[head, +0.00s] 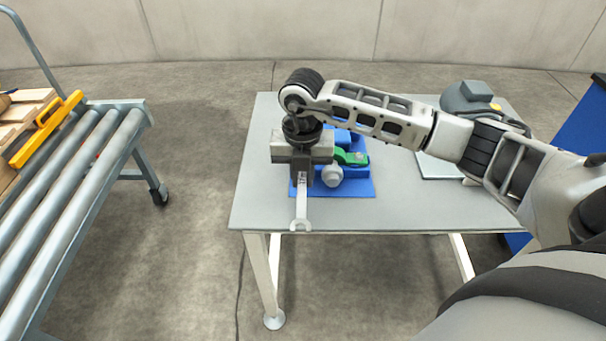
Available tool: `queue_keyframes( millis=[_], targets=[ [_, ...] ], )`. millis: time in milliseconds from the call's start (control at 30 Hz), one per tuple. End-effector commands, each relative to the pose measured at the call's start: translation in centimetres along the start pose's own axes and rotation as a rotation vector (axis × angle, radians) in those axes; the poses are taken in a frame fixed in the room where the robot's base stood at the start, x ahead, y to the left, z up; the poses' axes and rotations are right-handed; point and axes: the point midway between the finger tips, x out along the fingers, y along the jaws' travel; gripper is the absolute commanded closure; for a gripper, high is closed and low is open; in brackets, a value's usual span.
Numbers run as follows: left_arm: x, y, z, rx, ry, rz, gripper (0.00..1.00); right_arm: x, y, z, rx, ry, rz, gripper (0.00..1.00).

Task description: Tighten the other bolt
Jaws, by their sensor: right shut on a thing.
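My right gripper (301,176) points down over the blue fixture (362,187) on the grey table. It is shut on a silver wrench (302,209), whose open-ended jaw points toward the table's front edge. The wrench's other end is hidden under the gripper. A grey round part (332,176) shows just right of the gripper. A green part (351,158) sits on the fixture further right. I cannot make out either bolt, as the gripper and wrist cover much of the fixture. My left gripper is not in view.
The grey table (265,205) has bare room left of the fixture and along its front. A grey device (468,98) stands at the back right behind my right arm. A roller conveyor (75,180) with wooden boards and a yellow bar (46,130) is at the left.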

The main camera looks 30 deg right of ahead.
Motion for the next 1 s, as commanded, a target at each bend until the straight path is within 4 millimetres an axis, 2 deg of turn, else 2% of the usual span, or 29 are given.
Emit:
queue_keyframes(
  millis=[600, 1000],
  targets=[
    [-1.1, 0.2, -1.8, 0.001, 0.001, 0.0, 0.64, -2.7, 0.0, 0.1, -0.001, -0.001, 0.001, 1.0],
    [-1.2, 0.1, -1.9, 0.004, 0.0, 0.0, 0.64, -2.9, 0.0, 0.1, -0.002, -0.001, 0.001, 1.0]
  ],
)
